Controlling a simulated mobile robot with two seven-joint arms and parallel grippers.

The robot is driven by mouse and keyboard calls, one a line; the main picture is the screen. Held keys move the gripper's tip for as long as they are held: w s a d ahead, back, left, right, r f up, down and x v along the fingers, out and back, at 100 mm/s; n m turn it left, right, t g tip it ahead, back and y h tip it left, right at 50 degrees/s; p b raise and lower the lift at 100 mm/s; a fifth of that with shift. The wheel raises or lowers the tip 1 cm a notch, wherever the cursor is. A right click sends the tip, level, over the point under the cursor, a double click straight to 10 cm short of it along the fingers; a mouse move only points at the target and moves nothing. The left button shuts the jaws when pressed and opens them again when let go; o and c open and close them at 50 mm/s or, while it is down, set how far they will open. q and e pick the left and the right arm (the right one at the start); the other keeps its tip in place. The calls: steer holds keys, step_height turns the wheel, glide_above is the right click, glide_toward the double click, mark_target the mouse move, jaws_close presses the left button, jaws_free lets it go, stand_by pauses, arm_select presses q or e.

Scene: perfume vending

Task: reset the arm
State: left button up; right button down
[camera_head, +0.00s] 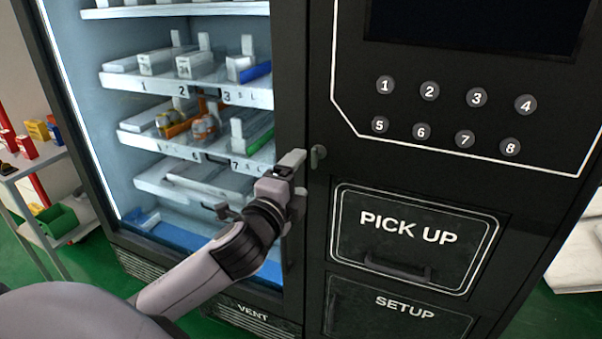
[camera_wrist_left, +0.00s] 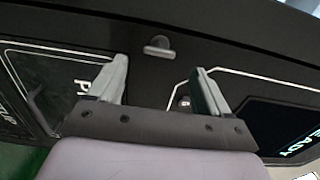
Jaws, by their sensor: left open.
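My left arm reaches in from the lower left in the head view, and its gripper (camera_head: 294,164) is in front of the black frame of the vending machine (camera_head: 307,259). In the left wrist view the two fingers (camera_wrist_left: 159,88) stand apart with nothing between them. A small grey knob or latch (camera_head: 318,156) on the machine front is just right of the fingertips; it also shows beyond the fingers in the left wrist view (camera_wrist_left: 159,47). I cannot tell whether a finger touches it. My right gripper is not in view.
Numbered buttons (camera_head: 429,91) and a PICK UP door (camera_head: 415,236) are to the right. Shelves (camera_head: 205,91) with items show behind the left side's window. A side rack (camera_head: 33,160) with coloured boxes stands at far left. Green floor (camera_head: 95,268) is bare near the base.

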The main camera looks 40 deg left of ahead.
arm_select(q)
steer(key=shift+s, duration=0.1)
stand_by(0.5)
steer(key=s+d+f+n+g+h, duration=0.1)
steer(key=s+d+f+n+h, duration=0.1)
steer(key=f, duration=0.5)
steer(key=s+d+f+n+g+h, duration=0.1)
steer(key=s+d+f+g, duration=0.15)
steer(key=f, duration=0.45)
steer(key=s+d+f+n+g+h, duration=0.1)
steer(key=s+d+f+n+h, duration=0.1)
steer(key=f, duration=0.5)
steer(key=s+d+f+n+g, duration=0.1)
steer(key=s+d+f+n, duration=0.2)
steer(key=s+f, duration=0.3)
steer(key=s+d+f+n+g+h, duration=0.1)
steer(key=s+d+f+n, duration=0.2)
steer(key=s+f+n, duration=0.1)
steer(key=shift+s+d+f+n+h, duration=0.35)
steer(key=shift+s+f, duration=0.5)
steer(key=shift+s, duration=0.35)
steer(key=shift+a+g, duration=0.15)
steer(key=shift+g, duration=0.1)
